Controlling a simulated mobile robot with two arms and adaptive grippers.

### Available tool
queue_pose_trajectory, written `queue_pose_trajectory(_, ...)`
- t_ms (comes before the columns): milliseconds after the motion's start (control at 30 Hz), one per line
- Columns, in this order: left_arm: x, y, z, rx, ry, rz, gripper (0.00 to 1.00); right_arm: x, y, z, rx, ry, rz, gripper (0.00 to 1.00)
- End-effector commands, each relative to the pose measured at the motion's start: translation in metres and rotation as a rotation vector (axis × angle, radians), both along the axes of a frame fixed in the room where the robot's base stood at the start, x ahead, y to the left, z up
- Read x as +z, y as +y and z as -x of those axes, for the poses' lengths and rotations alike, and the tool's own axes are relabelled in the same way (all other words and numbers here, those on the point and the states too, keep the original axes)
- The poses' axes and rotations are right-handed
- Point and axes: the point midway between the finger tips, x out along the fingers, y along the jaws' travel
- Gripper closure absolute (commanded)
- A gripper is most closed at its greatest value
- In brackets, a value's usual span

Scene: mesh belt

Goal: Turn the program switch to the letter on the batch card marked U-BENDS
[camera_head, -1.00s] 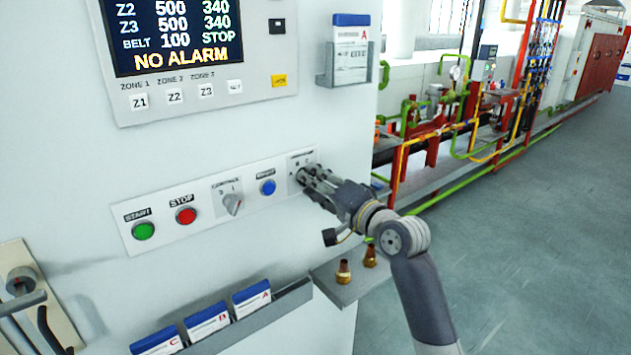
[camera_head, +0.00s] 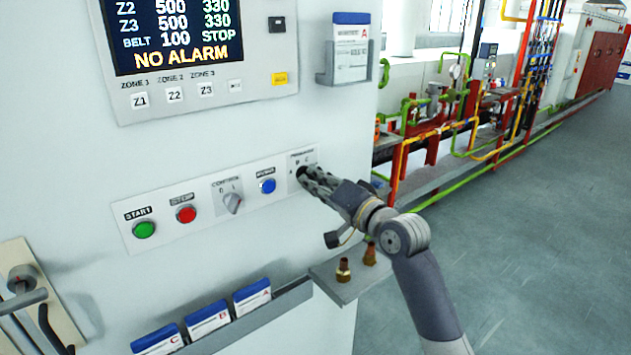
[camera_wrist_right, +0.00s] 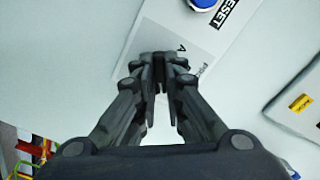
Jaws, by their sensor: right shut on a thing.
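The program switch plate (camera_head: 301,158) is at the right end of the control strip, with small letters above the knob. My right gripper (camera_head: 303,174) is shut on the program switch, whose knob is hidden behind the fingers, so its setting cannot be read. In the right wrist view the fingers (camera_wrist_right: 160,68) close over the lettered plate (camera_wrist_right: 200,40). A batch card marked A (camera_head: 350,32) stands in a wall holder. Cards C (camera_head: 157,342), B (camera_head: 208,319) and A (camera_head: 253,295) stand in the lower rack; their small titles are unreadable.
The strip also has a green START button (camera_head: 144,229), a red STOP button (camera_head: 186,214), a control selector (camera_head: 232,202) and a blue button (camera_head: 267,186). A small shelf (camera_head: 350,285) with two brass fittings lies below my right gripper. The display (camera_head: 178,35) reads NO ALARM.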

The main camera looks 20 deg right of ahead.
Motion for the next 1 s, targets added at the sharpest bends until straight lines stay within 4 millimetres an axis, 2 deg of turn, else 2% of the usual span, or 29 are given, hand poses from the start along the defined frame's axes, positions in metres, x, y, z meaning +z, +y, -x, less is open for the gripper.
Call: queue_pose_trajectory(1000,0.014,0.001,0.001,0.0,0.001,-0.001,0.6,0.001,-0.001,0.0,0.001,-0.325,0.903,1.0)
